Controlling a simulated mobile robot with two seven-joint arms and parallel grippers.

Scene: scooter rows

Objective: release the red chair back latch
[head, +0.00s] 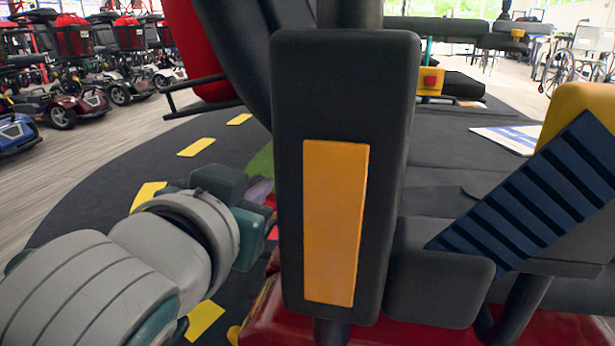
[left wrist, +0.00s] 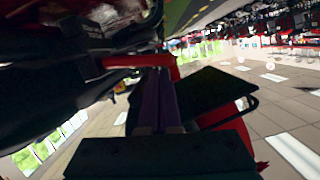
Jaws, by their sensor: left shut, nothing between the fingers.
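My left gripper (head: 258,195) reaches in from the left in the head view, its fingertips partly hidden behind a black upright block. In the left wrist view its two purple fingers (left wrist: 160,95) are together with nothing between them. A red bar (left wrist: 150,61) lies just beyond the fingertips there; it may be the latch, and I cannot tell whether they touch. In the head view a small red piece (head: 272,232) shows between the gripper and the block; its shape is mostly hidden. A red padded panel (head: 205,88), perhaps the chair back, stands at the upper left.
The black block (head: 290,120) with an orange panel (head: 335,222) fills the middle. A dark blue ribbed pad (head: 540,190) stands at the right. Red bodywork (head: 375,334) lies below. Parked scooters (head: 65,105) stand far left, a wheelchair (head: 575,65) far right. The floor at left is open.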

